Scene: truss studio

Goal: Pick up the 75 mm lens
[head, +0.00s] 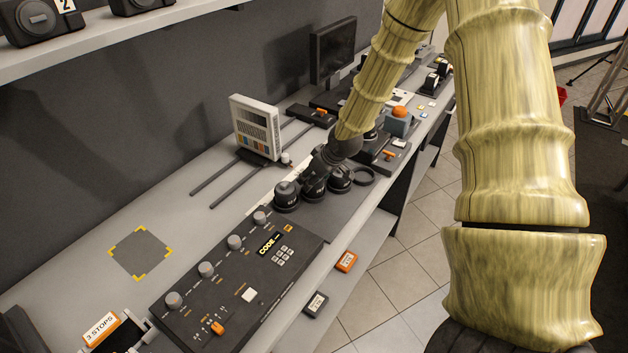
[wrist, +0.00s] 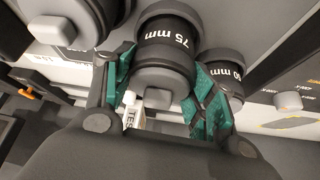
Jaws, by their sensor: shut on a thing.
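The 75 mm lens (wrist: 172,42) is a black cylinder with white lettering and grey bands, between my fingers in the wrist view. My gripper (wrist: 166,85) is shut on it, with a teal pad against each side. In the head view my gripper (head: 322,165) reaches down over the middle lens (head: 314,188) of a row on a dark mat. I cannot tell whether the lens still touches the mat. A lens that seems marked 50 mm (wrist: 228,66) stands close beside my right finger in the wrist view.
In the head view, one lens (head: 286,196) stands left of the held one and another (head: 340,179) right, both close. A dark ring (head: 363,177) lies beyond. A control console (head: 238,275) with knobs is in front. The grey counter at left has free room.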

